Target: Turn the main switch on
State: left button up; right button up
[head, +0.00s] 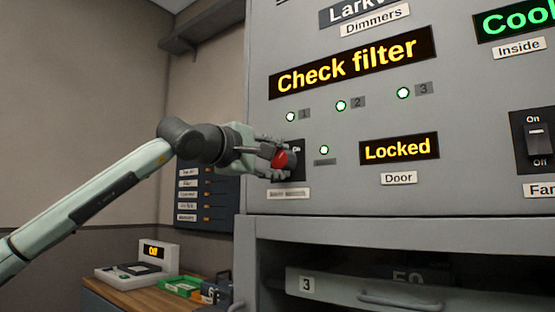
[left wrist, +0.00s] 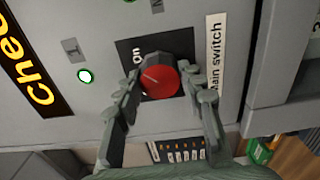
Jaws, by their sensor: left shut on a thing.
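The main switch is a red round knob (head: 281,159) on a dark plate on the grey cabinet front. It also shows in the left wrist view (left wrist: 161,82), where "On" is printed beside it on the plate. A pale line on the knob points to the upper left there; its exact setting is hard to tell. A label reading "main switch" (left wrist: 214,65) sits next to the plate. My left gripper (head: 284,160) is shut on the knob, with its fingers on either side of it in the left wrist view (left wrist: 169,92). My right gripper is not in view.
Lit displays read "Check filter" (head: 352,63) and "Locked" (head: 399,149). Green lamps (head: 324,150) glow near the switch. A fan switch (head: 538,140) is at the right. An open bay with a drawer handle (head: 400,302) lies below. A wooden bench (head: 150,289) stands at the lower left.

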pick_arm(q)
jog(key=shift+m, duration=0.3)
dwell(0.4)
jog(key=o, duration=1.2)
jog(key=shift+c, duration=0.2)
jog(key=v, duration=1.2)
jog(key=shift+d+f, duration=0.1)
jog(key=shift+d, duration=0.05)
